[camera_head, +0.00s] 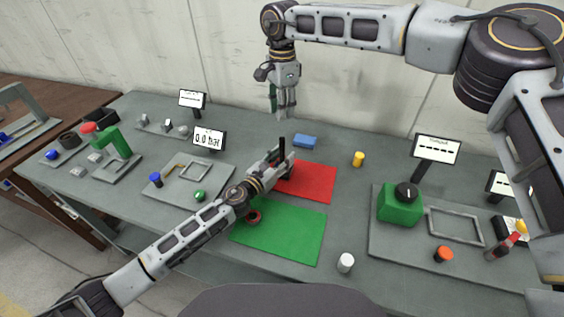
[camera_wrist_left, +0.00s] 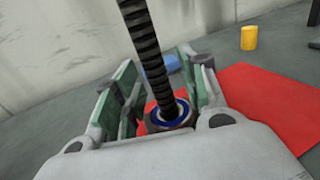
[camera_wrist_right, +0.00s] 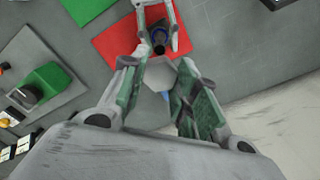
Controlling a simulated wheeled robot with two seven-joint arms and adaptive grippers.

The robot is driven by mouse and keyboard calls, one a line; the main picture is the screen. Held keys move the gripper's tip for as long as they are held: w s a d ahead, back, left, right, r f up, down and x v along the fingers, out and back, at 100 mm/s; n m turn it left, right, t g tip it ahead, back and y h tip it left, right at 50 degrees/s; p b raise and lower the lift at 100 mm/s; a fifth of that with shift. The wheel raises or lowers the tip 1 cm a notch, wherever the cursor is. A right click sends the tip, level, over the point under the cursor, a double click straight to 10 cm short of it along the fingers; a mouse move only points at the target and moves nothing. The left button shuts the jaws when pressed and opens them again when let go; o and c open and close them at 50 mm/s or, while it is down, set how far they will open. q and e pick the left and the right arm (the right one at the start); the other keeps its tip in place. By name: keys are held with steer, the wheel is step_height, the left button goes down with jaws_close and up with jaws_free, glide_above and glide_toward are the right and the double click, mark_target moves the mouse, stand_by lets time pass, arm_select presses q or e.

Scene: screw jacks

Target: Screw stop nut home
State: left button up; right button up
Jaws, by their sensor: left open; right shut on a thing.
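A black threaded screw (camera_head: 282,148) stands upright over the red mat (camera_head: 310,183); its threads show in the left wrist view (camera_wrist_left: 146,45). At its lower part is a blue ring (camera_wrist_left: 182,112) on a brownish collar. My left gripper (camera_head: 277,161) is open, its fingers on either side of the screw. My right gripper (camera_head: 284,112) is up behind the screw, near the wall. It is shut on a light grey hexagonal piece, likely the stop nut (camera_wrist_right: 160,74), apart from the screw. My fingers partly cover that piece.
A green mat (camera_head: 280,232) lies in front. A blue block (camera_head: 304,141) and a yellow cylinder (camera_head: 358,158) stand behind the red mat; a white cylinder (camera_head: 346,262) is at front. A green box (camera_head: 399,207) sits on a plate at right. Small fixtures crowd the left.

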arm_select(q)
jaws_close()
arm_select(e)
glide_above(282, 138)
steer(key=shift+s+f, duration=0.1)
steer(key=shift+f, duration=2.35)
steer(key=shift+f, duration=0.2)
steer(key=shift+f, duration=0.7)
steer(key=shift+f, duration=0.55)
